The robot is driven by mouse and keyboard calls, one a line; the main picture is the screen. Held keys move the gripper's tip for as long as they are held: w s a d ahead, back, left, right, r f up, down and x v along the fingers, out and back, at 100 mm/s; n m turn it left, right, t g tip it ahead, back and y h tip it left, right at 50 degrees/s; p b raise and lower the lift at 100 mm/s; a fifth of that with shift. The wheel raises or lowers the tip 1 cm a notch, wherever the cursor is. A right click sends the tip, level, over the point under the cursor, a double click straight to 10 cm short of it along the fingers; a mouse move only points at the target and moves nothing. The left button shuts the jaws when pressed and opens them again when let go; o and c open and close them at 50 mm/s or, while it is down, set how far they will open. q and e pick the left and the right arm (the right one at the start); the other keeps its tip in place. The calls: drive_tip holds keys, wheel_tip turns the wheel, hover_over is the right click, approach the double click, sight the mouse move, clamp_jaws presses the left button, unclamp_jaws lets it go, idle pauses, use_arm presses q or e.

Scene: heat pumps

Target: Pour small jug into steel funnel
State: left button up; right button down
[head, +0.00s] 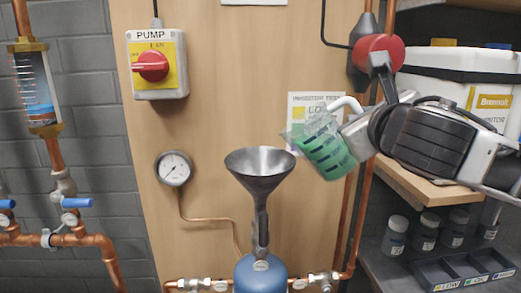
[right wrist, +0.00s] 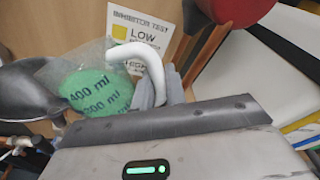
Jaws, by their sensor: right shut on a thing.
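The small jug (head: 322,147) is clear, with green liquid, dark markings and a white handle. It is tilted to the left, its mouth end close to the right of the steel funnel's rim and a little above it. The steel funnel (head: 259,168) stands upright over a blue vessel (head: 260,274). My right gripper (head: 352,128) is shut on the jug's handle; the fingers also show in the right wrist view (right wrist: 165,90). No stream of liquid is visible. My left gripper is out of view.
A red valve handle (head: 378,53) on the copper pipe is just above my right gripper. A wooden shelf (head: 418,184) with a white box (head: 455,75) is at the right, bottles (head: 396,235) below. A gauge (head: 173,168) and pump switch (head: 156,66) are left of the funnel.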

sight(345, 102)
drive_tip(key=shift+a+r+n+p, duration=0.3)
drive_tip(key=shift+r+n+p, duration=0.05)
drive_tip(key=shift+r, duration=0.2)
drive_tip(key=shift+a+r+n+p, duration=0.3)
drive_tip(key=shift+r+n+p, duration=0.05)
drive_tip(key=shift+r, duration=0.15)
drive_tip(key=shift+w+h, duration=0.1)
drive_tip(key=shift+h, duration=0.2)
drive_tip(key=shift+w+a+r+n+g, duration=0.2)
drive_tip(key=shift+a+n, duration=0.3)
drive_tip(key=shift+n, duration=0.2)
drive_tip(key=shift+w+a+r+n+g, duration=0.1)
drive_tip(key=shift+a+n+g, duration=0.1)
drive_tip(key=shift+a+n, duration=0.4)
idle(1.5)
drive_tip(key=shift+w+a+r+n+h, duration=0.1)
drive_tip(key=shift+a+r+n+h, duration=0.45)
drive_tip(key=shift+r+n, duration=0.25)
idle(1.9)
drive_tip(key=shift+w+a+r+n, duration=0.1)
drive_tip(key=shift+a+r+n, duration=0.1)
drive_tip(key=shift+a, duration=0.25)
drive_tip(key=shift+w+a+r+n, duration=0.1)
drive_tip(key=shift+a+n, duration=0.1)
drive_tip(key=shift+a, duration=0.2)
idle(0.3)
